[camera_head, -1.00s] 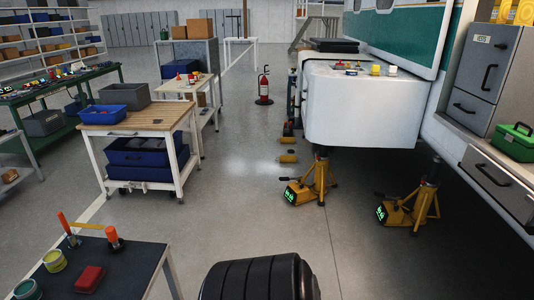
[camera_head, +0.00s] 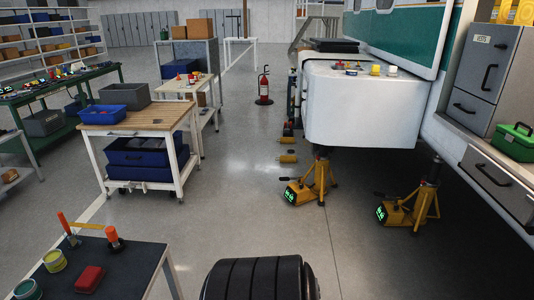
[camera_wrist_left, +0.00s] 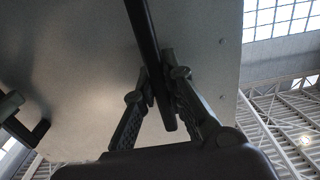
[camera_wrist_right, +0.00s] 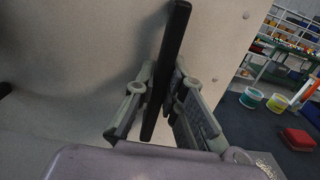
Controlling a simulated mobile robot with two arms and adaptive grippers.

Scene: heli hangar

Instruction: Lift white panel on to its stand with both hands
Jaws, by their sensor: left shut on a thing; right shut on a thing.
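The white panel fills much of the left wrist view (camera_wrist_left: 85,65) as a pale flat underside with rivets near its edge. It also shows in the right wrist view (camera_wrist_right: 85,50). My left gripper (camera_wrist_left: 160,82) is shut on a black bar handle (camera_wrist_left: 143,25) on the panel. My right gripper (camera_wrist_right: 162,82) is shut on another black bar handle (camera_wrist_right: 175,35). A further dark handle (camera_wrist_left: 25,125) shows at the left of the left wrist view. Neither gripper shows in the head view, and I cannot make out the panel's stand there.
Yellow jacks (camera_head: 315,182) with green displays stand by a white rounded body (camera_head: 355,110) at the right. A wooden-topped cart (camera_head: 140,120) with blue bins stands left. A dark table (camera_head: 105,268) with cans and a red box is front left.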

